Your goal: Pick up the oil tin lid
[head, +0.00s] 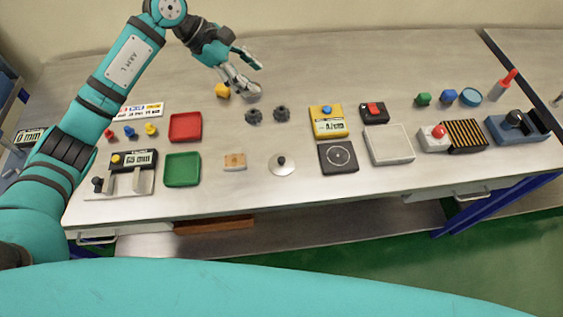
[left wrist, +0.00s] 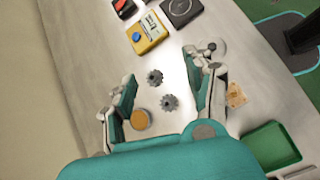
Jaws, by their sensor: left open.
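A pale round lid with a dark knob (head: 282,168), which looks like the oil tin lid, lies flat near the table's front middle in the head view. My left gripper (head: 258,79) is open and empty, well behind it, over the back of the table. In the left wrist view my spread fingers (left wrist: 162,98) show with two dark gears (left wrist: 155,77) (left wrist: 170,101) beyond them. My right gripper is not in view.
A round yellow-topped thing (left wrist: 141,119) shows between my fingers in the left wrist view. A wooden tile (head: 235,162) and a black plate (head: 338,157) flank the lid. A green tray (head: 183,170) is farther left.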

